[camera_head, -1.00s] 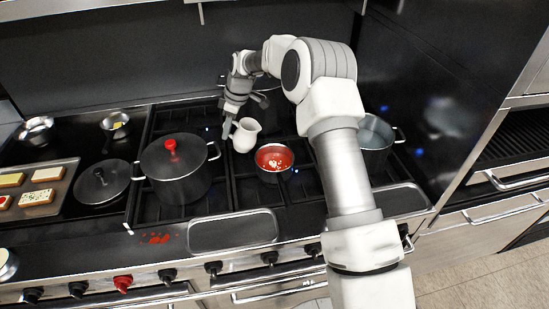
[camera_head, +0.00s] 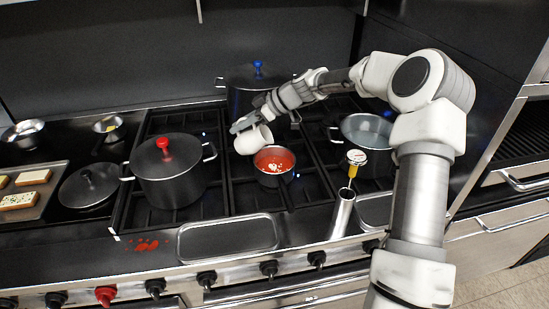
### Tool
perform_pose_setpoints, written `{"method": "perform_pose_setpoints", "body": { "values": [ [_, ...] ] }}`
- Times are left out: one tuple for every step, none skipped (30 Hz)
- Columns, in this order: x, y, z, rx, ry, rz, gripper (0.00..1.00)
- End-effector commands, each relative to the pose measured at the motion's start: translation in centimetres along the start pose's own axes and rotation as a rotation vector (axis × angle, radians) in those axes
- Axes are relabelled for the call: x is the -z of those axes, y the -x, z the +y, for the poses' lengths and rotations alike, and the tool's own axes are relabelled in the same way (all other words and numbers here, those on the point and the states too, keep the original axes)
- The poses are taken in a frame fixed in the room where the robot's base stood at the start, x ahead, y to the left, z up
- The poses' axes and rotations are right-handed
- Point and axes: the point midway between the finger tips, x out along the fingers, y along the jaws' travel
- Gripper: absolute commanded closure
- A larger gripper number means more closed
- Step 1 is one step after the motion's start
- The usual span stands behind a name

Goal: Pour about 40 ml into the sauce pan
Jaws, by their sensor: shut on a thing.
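The sauce pan (camera_head: 287,177) is small and dark and stands on the stove grate, with red sauce and a pale patch in it. Its handle points toward the front. A white jug (camera_head: 246,142) is tilted just behind and left of the pan, its lower side close to the pan's rim. My gripper (camera_head: 246,123) is shut on the jug and reaches in from the right. I cannot see the liquid in the jug or make out a stream.
A lidded pot with a red knob (camera_head: 170,182) stands to the left. A lidded pot with a blue knob (camera_head: 248,88) stands behind. An open pot of liquid (camera_head: 368,135) is at right. An empty tray (camera_head: 228,237) lies at the front.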

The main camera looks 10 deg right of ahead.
Motion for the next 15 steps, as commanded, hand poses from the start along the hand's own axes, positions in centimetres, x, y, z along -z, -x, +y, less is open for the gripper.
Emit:
{"method": "perform_pose_setpoints", "body": {
  "values": [
    [-0.11,0.10,0.07,-0.002,0.000,0.020,1.00],
    [-0.14,0.17,0.07,-0.003,0.000,0.029,1.00],
    [-0.18,0.19,0.06,-0.002,-0.001,0.042,1.00],
    [-0.20,0.21,0.06,-0.002,0.000,0.050,1.00],
    [-0.23,0.25,0.05,-0.002,0.001,0.057,1.00],
    [-0.27,0.30,0.06,-0.002,0.000,0.068,1.00],
    [-0.26,0.32,0.05,-0.002,0.000,0.074,1.00],
    [-0.27,0.34,0.04,-0.001,0.000,0.080,1.00],
    [-0.30,0.36,0.03,-0.001,0.000,0.088,1.00],
    [-0.32,0.40,0.03,-0.001,0.001,0.092,1.00],
    [-0.34,0.43,0.03,-0.001,0.000,0.097,1.00],
    [-0.36,0.45,0.03,-0.001,0.000,0.103,1.00],
    [-0.36,0.48,0.03,-0.001,0.000,0.107,1.00],
    [-0.36,0.50,0.04,-0.001,0.000,0.112,1.00],
    [-0.36,0.52,0.03,-0.001,0.001,0.117,1.00]
  ]
}}
